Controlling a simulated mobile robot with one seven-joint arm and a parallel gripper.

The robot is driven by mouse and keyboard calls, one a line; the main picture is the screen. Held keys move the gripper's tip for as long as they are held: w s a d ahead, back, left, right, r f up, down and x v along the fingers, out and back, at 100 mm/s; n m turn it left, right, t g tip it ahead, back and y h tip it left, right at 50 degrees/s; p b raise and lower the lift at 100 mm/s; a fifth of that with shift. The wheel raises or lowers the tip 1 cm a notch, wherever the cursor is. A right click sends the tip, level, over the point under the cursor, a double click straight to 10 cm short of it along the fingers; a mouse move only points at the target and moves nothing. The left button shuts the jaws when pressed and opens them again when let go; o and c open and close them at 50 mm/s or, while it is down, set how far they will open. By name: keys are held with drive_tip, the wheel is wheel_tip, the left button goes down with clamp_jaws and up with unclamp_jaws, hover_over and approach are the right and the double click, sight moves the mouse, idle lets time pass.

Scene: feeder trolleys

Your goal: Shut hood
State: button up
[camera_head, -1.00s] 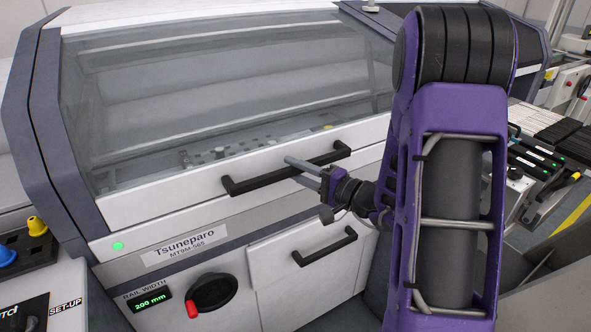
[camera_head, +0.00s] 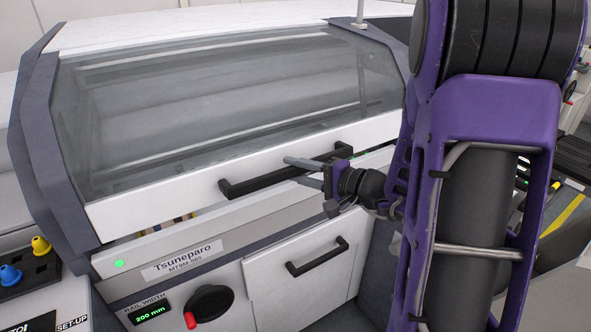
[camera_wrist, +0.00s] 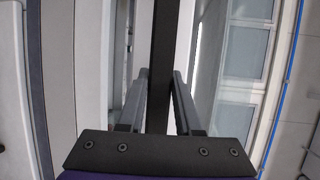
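The hood (camera_head: 220,95) is a grey see-through cover with a white front strip. It stands slightly raised, with a narrow gap between its lower edge and the machine's front panel (camera_head: 225,232). A black bar handle (camera_head: 262,181) is fixed to the strip. My gripper (camera_head: 306,173) is at the right part of the handle, with one finger above and one below the bar. In the wrist view the dark handle (camera_wrist: 165,50) runs between the two fingers (camera_wrist: 161,85), which appear closed on it.
Below the panel are a white drawer (camera_head: 300,275) with its own black handle, a dark knob with a red grip (camera_head: 207,304), and a rail-width display (camera_head: 150,313). Blue and yellow knobs (camera_head: 25,262) stand at left. A yellow floor stripe (camera_head: 562,214) shows at right.

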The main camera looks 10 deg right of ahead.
drive_tip(key=o, duration=0.4)
drive_tip(key=b+v, duration=0.1)
drive_tip(key=v, duration=1.6)
drive_tip(key=shift+s, duration=0.2)
